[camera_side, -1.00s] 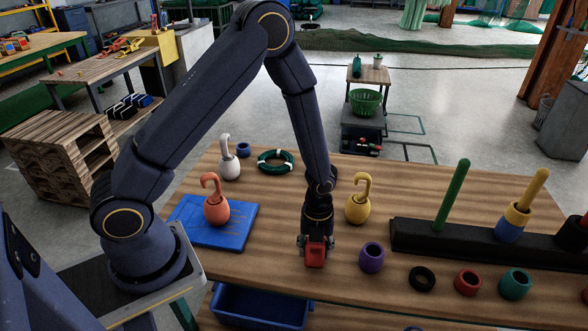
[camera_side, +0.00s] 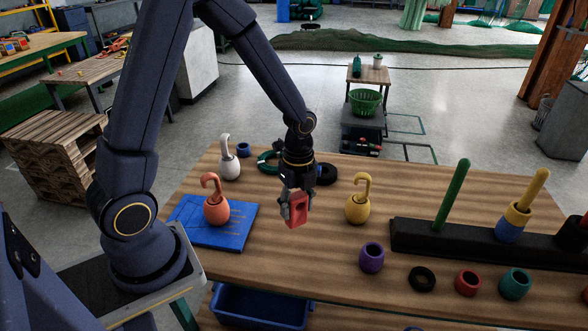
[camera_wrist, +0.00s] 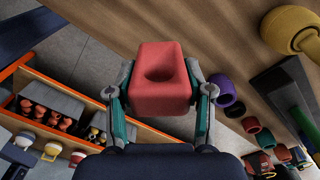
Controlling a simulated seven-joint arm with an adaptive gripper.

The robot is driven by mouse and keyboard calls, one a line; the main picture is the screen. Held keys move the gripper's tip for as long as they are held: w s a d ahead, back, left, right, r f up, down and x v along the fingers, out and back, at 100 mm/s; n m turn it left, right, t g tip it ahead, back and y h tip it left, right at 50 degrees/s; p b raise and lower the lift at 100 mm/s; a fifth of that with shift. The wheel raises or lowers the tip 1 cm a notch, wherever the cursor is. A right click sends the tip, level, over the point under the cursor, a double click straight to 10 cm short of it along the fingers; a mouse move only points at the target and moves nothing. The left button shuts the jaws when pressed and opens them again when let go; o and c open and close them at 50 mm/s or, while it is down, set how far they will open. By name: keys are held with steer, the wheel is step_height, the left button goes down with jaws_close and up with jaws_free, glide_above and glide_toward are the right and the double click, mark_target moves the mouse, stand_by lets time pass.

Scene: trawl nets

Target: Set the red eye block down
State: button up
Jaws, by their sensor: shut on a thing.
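The red eye block (camera_side: 297,208) is a small red block with a round hole; it also shows large in the wrist view (camera_wrist: 163,95), between the two fingers. My gripper (camera_side: 293,211) is shut on it, one finger on each side. The block appears held above the wooden table (camera_side: 300,265) and looks tilted in the side view. It is between the blue board at left and the yellow hooked weight at right. No surface shows touching its underside.
A blue board (camera_side: 236,232) carries an orange hooked weight (camera_side: 216,208). Loose rings and a black peg rack (camera_side: 410,236) lie further right. Bare wood lies in front.

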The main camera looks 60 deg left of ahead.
steer(key=s+a+r+n, duration=0.1)
steer(key=s+a+n, duration=0.2)
steer(key=a+n, duration=0.35)
steer(key=s+a+r+n, duration=0.1)
steer(key=s+a+n, duration=0.25)
steer(key=a, duration=0.65)
steer(key=w+a+f, duration=0.2)
steer(key=w+f, duration=0.1)
steer(key=w, duration=0.1)
steer(key=w+a+f, duration=0.2)
steer(key=w+f, duration=0.1)
steer(key=w, duration=0.1)
steer(key=w+a+f, duration=0.3)
steer(key=w, duration=0.1)
steer(key=shift+f, duration=0.15)
steer(key=shift+a+f, duration=0.1)
steer(key=shift+f, duration=1.5)
steer(key=shift+f, duration=0.15)
steer(key=o, duration=1.2)
